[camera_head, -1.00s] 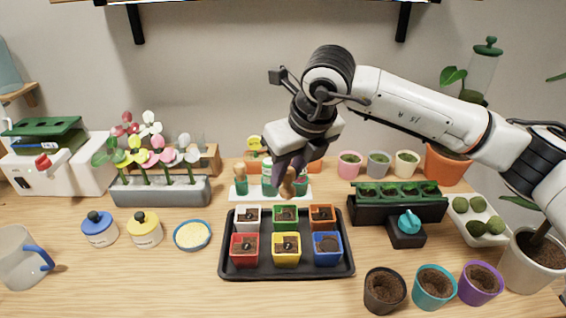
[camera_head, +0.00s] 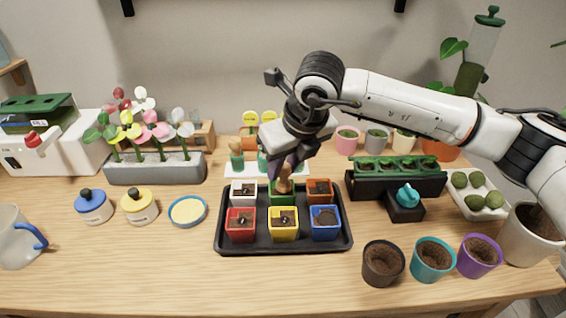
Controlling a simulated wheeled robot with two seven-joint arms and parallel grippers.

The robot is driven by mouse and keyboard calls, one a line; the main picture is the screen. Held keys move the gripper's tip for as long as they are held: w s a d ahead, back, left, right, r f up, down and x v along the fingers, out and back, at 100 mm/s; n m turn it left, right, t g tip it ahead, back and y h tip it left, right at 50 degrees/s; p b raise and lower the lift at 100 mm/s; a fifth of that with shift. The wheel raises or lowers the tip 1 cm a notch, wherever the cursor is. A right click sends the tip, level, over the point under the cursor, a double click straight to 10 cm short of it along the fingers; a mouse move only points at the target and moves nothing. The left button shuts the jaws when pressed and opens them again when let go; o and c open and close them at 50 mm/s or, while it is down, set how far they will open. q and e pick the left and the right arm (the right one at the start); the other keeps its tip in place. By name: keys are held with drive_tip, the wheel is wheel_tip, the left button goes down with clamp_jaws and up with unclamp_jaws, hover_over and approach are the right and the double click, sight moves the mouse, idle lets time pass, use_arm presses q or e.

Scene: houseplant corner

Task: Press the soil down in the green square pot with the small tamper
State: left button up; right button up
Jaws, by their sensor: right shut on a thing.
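My right gripper (camera_head: 287,168) is shut on the small tamper (camera_head: 284,186), whose wooden part shows below the fingers. It is right at the green square pot (camera_head: 283,199), in the middle of the back row of the black tray (camera_head: 222,240). The tamper and fingers cover most of the pot's opening, so its soil is hidden. I cannot tell whether the tamper touches the soil. My left gripper is out of view.
White (camera_head: 244,197), orange (camera_head: 319,196), red (camera_head: 240,232), yellow (camera_head: 284,231) and blue (camera_head: 325,231) pots crowd the green one. A white stand (camera_head: 232,170) with wooden-topped tools is close behind. Free table lies in front of the tray.

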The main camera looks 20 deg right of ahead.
drive_tip(key=shift+f+b, duration=0.5)
drive_tip(key=shift+b, duration=0.1)
idle(0.9)
drive_tip(key=shift+s+f+b, duration=0.15)
drive_tip(key=shift+f+b, duration=0.05)
drive_tip(key=shift+b, duration=0.15)
idle(1.7)
drive_tip(key=shift+r+p, duration=1.5)
drive_tip(key=shift+r, duration=2.2)
